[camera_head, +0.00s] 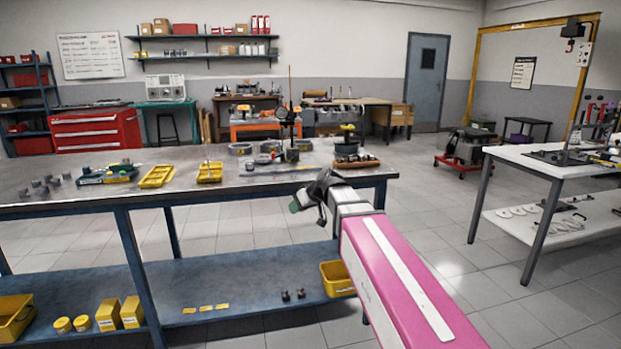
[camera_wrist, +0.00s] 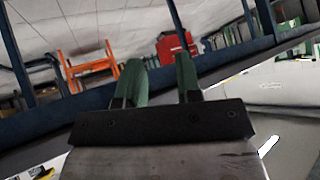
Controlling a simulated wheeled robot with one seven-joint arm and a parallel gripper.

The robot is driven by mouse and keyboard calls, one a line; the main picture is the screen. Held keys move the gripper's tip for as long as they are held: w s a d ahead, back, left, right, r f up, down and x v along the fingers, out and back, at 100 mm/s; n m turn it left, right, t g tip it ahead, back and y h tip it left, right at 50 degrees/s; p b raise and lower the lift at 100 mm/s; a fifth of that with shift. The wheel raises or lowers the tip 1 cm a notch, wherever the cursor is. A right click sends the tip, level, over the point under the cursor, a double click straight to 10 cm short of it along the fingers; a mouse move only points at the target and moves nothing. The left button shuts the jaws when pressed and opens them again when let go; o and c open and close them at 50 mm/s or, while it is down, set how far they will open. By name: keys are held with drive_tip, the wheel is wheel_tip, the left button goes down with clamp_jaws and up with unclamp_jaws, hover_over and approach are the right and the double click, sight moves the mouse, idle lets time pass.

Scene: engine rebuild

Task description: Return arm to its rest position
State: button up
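My arm, with its pink link, reaches forward from the lower right in the head view. My gripper (camera_head: 306,200) is at its end, by the front edge of the steel-topped workbench (camera_head: 300,178). In the wrist view, my gripper (camera_wrist: 159,72) shows two green fingers standing apart with nothing between them. It is open and empty. The exact gap between the gripper and the bench edge cannot be told.
The bench carries yellow trays (camera_head: 158,176), a dark parts tray (camera_head: 108,174) and a round stand (camera_head: 347,148). A yellow bin (camera_head: 337,279) sits on the lower shelf. A white table (camera_head: 545,163) stands right. Tiled floor (camera_head: 430,200) between is clear.

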drive_tip(key=s+d+f+m+g+h, duration=0.2)
drive_tip(key=s+d+f+m+h, duration=0.1)
drive_tip(key=s+d+f, duration=0.6)
drive_tip(key=s+d+f+m+g+h, duration=0.2)
drive_tip(key=s+d+f+m+h, duration=0.2)
drive_tip(key=s+d+f, duration=0.5)
drive_tip(key=d+f+m, duration=0.1)
drive_tip(key=d+f, duration=0.3)
drive_tip(key=f, duration=0.4)
drive_tip(key=shift+d+f+g, duration=0.3)
drive_tip(key=shift+d+f, duration=0.05)
drive_tip(key=shift+d, duration=0.05)
